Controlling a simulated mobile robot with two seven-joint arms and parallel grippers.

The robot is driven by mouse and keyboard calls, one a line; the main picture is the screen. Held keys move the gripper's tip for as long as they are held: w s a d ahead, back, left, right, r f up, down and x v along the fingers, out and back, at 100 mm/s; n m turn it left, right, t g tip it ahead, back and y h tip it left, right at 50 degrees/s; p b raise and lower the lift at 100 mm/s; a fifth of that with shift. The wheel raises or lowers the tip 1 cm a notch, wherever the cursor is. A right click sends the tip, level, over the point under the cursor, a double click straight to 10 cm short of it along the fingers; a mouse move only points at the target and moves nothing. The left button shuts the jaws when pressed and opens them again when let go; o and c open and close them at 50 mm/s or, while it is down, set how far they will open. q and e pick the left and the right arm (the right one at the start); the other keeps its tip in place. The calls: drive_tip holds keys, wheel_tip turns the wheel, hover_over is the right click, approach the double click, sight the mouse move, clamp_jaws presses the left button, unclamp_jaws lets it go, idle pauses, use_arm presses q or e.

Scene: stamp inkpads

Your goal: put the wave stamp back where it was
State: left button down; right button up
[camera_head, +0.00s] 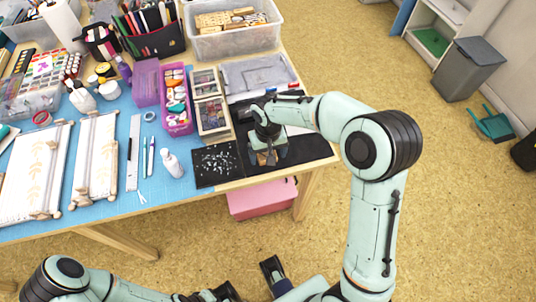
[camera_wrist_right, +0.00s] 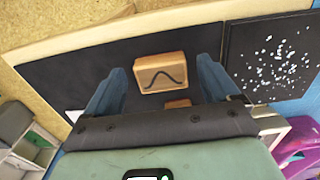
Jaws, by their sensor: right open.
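The wave stamp (camera_wrist_right: 160,73) is a wooden block with a black wave-shaped curve on its face. In the right wrist view it is on a dark mat (camera_wrist_right: 65,75). My right gripper (camera_wrist_right: 160,66) is open, its two blue fingers on either side of the stamp with gaps visible. A second bit of wood (camera_wrist_right: 178,103) shows just below it, partly hidden by my gripper. In the head view my right gripper (camera_head: 268,157) is low over the dark mat at the table's right end and mostly hides the stamp. My left arm is at the bottom edge; its fingers are unclear.
A black speckled sheet (camera_head: 217,164) lies left of my right gripper. Wooden trays (camera_head: 210,112), a pink box of small items (camera_head: 176,105) and a clear bin of wooden blocks (camera_head: 234,41) stand behind. A white bottle (camera_head: 172,163) stands further left.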

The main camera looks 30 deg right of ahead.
use_arm(q)
drive_tip(key=shift+s+r+p, duration=0.1)
drive_tip(key=shift+r+p, duration=0.55)
drive_tip(key=shift+p, duration=0.05)
use_arm(e)
wheel_tip(320, 180, up, 11)
